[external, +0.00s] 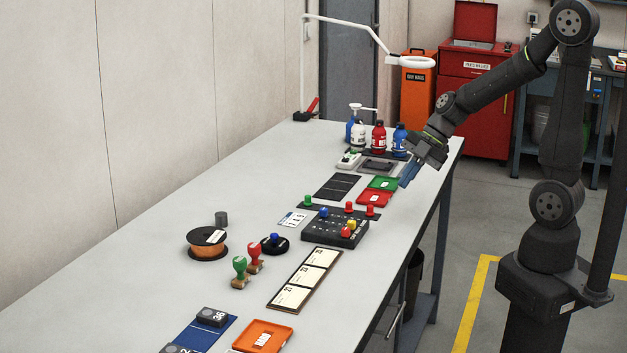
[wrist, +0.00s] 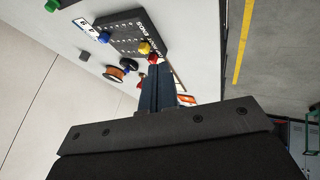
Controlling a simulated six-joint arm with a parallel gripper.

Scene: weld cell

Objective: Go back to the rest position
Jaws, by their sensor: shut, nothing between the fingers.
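My gripper (external: 406,181) is dark with blue-grey fingers. In the external view it hangs over the right edge of the table, beside the red and green trays, pointing down and to the left. Its fingers are together and hold nothing. In the wrist view the closed fingers (wrist: 158,75) point toward the dark block with coloured knobs (wrist: 135,32). Any contact with the table cannot be seen.
The long grey table (external: 175,262) carries a red tray (external: 374,198), a green tray (external: 383,184), a knobbed block (external: 325,232), stamps, a spool (external: 207,243) and several bottles (external: 378,138). A lamp (external: 410,61) reaches over the far end.

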